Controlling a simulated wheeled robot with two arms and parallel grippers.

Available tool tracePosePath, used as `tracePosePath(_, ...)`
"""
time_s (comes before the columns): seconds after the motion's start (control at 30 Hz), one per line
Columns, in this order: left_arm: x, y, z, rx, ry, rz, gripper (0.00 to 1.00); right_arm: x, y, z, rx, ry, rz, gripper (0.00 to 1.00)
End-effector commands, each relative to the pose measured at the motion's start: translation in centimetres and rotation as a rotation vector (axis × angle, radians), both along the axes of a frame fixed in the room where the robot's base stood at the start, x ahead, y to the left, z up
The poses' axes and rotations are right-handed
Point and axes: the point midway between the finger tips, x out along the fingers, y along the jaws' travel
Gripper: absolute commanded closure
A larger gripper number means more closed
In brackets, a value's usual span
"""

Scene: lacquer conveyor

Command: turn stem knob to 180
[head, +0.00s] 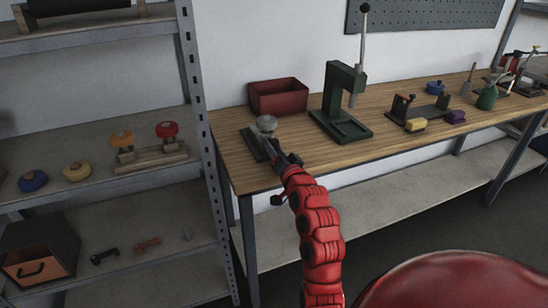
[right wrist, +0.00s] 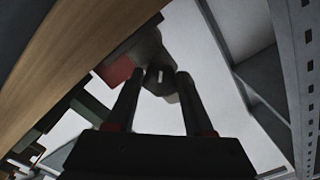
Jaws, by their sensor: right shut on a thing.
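The stem knob (head: 267,124) is a light grey knob on a dark base plate (head: 251,143) at the left end of the wooden workbench. My right gripper (head: 284,160) reaches in from below on the red arm and is at the knob's fixture. In the right wrist view the two dark fingers (right wrist: 157,85) are shut on the dark grey knob (right wrist: 155,62), which has a small pale mark on its face. The knob's exact angle cannot be read. My left gripper is not in view.
A red bin (head: 278,98) stands behind the knob. A green arbor press (head: 341,100) stands to its right. A grey shelf post (head: 199,110) rises close on the left. Bench front (head: 330,145) is clear between the press and the edge.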

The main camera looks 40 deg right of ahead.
Motion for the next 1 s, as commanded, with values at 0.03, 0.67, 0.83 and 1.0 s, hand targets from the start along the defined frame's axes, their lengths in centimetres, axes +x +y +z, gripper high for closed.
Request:
tracePosePath(0.03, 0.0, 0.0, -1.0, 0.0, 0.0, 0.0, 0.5, 0.0, 0.0, -0.6, -0.043, 0.011, 0.001, 1.0)
tracePosePath(0.67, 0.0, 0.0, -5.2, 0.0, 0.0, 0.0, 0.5, 0.0, -0.2, -0.5, -0.56, 0.14, 0.002, 1.0)
tracePosePath(0.83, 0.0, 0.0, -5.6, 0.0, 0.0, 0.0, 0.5, 0.0, -0.2, -0.5, -0.639, 0.159, 0.002, 1.0)
tracePosePath(1.0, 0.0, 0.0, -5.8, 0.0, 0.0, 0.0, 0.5, 0.0, -0.2, -0.4, -0.684, 0.17, 0.003, 1.0)
